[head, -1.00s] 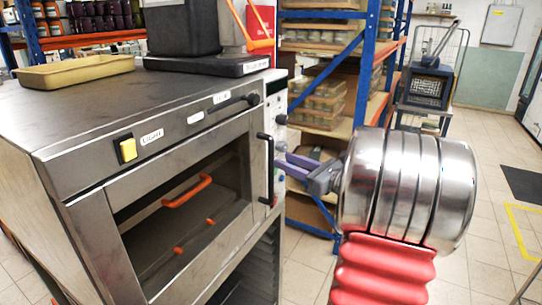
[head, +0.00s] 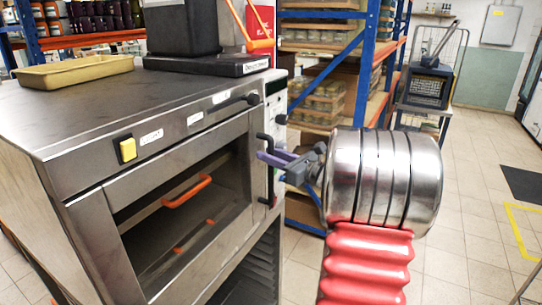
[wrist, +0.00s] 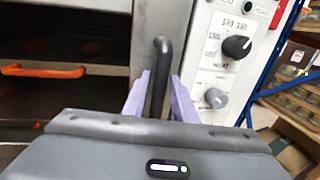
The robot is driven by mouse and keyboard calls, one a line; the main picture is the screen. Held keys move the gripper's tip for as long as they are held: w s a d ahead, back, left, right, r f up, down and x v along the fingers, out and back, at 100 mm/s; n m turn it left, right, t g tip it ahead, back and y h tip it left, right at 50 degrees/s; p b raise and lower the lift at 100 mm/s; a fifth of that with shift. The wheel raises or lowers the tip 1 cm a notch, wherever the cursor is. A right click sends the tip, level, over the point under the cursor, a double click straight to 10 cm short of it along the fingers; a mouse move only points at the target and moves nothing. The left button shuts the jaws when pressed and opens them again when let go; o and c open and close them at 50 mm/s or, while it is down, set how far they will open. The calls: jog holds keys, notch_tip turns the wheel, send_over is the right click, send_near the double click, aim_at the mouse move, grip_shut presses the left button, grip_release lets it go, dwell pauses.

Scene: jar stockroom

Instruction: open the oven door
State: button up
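The oven (head: 75,175) is a steel box with a dark-windowed front door (head: 185,205), which is shut. A black upright bar handle (head: 266,182) sits at the door's right edge; it also shows in the wrist view (wrist: 160,72). My gripper (head: 270,160) is at the upper part of this handle. In the wrist view its two purple fingers (wrist: 158,98) stand on either side of the bar, with narrow gaps showing, so it looks open around the handle. Orange-handled items show inside, behind the glass (head: 187,190).
A tan tray (head: 75,72) and a black machine (head: 183,30) stand on the oven top. Shelves with jars (head: 320,100) stand behind.

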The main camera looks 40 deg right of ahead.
grip_shut()
jog(key=shift+s, duration=0.1)
dwell(0.4)
